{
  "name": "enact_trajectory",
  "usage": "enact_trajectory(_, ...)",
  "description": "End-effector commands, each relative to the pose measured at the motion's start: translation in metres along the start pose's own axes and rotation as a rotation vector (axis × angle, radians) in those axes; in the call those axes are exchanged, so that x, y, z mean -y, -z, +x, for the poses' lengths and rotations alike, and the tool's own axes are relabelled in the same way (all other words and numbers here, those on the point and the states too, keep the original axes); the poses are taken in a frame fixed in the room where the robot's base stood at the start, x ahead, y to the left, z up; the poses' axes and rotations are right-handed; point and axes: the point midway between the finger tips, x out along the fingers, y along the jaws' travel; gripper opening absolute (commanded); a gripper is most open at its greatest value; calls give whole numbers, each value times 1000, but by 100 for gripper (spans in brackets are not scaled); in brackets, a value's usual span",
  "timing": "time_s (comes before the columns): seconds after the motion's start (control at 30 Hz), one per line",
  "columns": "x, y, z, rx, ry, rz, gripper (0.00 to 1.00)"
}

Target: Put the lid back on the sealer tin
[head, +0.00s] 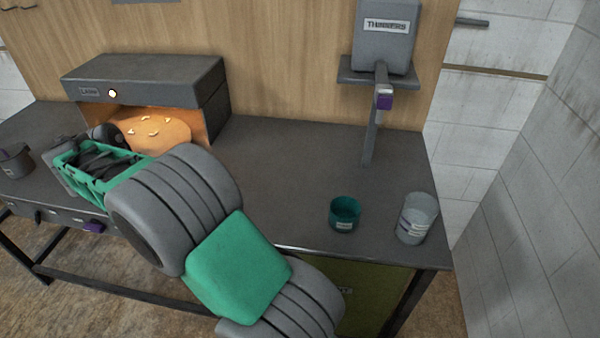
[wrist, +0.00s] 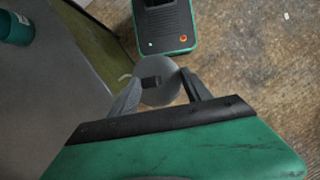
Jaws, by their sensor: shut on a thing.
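In the wrist view my gripper (wrist: 160,80) has its two fingers closed on a round, pale grey lid (wrist: 163,95) with a dark block-shaped knob (wrist: 151,81). The lid is off any tin, over the floor beside the bench front. A teal open tin (head: 345,215) with a small label stands near the bench's front edge; a teal vessel, likely the same one, shows at the wrist view's top left (wrist: 15,28). A grey labelled container (head: 416,220) stands to its right. Their labels are unreadable, so I cannot tell which is the sealer tin.
The dark bench (head: 285,170) has clear room in its middle. A THINNERS tank (head: 385,40) hangs above a post.

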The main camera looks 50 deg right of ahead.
Motion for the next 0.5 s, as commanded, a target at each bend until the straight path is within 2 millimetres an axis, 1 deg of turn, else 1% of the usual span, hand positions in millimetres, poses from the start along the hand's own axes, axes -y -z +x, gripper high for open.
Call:
enact_trajectory(0.1, -42, -2, 1, 2, -7, -13, 4)
enact_trajectory(0.27, -103, -11, 5, 2, -28, -61, 4)
enact_trajectory(0.3, -118, -15, 7, 2, -34, -75, 4)
enact_trajectory(0.37, -141, -22, 9, 1, -44, -98, 4)
enact_trajectory(0.4, -158, -28, 11, 0, -51, -116, 4)
enact_trajectory(0.47, -183, -38, 15, 0, -62, -144, 4)
enact_trajectory(0.5, -201, -46, 18, 0, -70, -162, 4)
